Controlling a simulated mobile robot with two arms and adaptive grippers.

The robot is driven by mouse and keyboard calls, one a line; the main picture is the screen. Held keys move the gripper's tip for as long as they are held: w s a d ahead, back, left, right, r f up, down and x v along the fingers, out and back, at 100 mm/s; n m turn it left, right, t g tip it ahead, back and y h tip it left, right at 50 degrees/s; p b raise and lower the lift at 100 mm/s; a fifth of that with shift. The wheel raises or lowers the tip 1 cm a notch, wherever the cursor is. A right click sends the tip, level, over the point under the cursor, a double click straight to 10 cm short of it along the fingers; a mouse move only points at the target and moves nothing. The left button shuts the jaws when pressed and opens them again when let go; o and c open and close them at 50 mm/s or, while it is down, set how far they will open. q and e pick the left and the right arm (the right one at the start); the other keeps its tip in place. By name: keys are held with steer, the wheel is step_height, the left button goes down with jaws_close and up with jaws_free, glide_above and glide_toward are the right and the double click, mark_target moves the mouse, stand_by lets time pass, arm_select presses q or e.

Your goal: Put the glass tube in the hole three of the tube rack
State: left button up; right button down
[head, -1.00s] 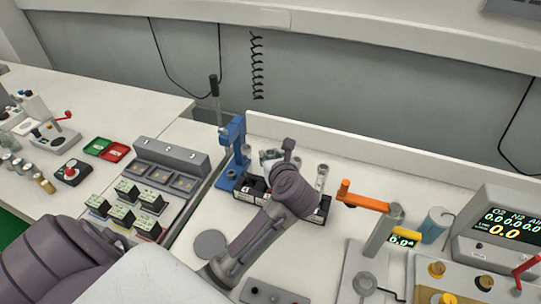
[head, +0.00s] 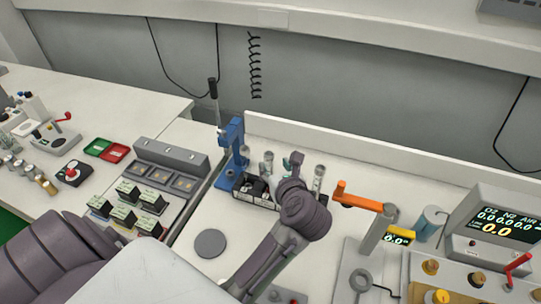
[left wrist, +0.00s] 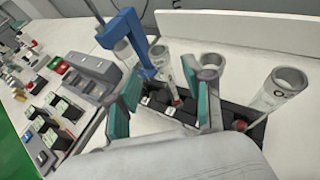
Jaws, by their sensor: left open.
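The black tube rack (head: 243,194) with white labels stands on the bench, partly hidden behind my left gripper; it also shows in the left wrist view (left wrist: 252,128). Clear glass tubes stand upright in it: one (left wrist: 162,62) appears between my fingers in the wrist view, one (left wrist: 207,64) sits behind the right finger, and one (left wrist: 281,88) is at the right. In the head view, one tube (head: 268,163) shows left of my gripper and another (head: 319,178) right of it. My left gripper (head: 284,172) is open over the rack, its teal-padded fingers (left wrist: 163,97) apart, holding nothing visible.
A blue stand (head: 232,150) rises at the rack's left end. An orange-handled lever (head: 360,199) and a gas monitor (head: 497,226) stand to the right. A grey disc (head: 210,243) lies on clear bench in front. A white ledge (head: 350,152) runs behind.

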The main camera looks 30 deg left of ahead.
arm_select(q)
steer(key=v, duration=0.5)
stand_by(0.5)
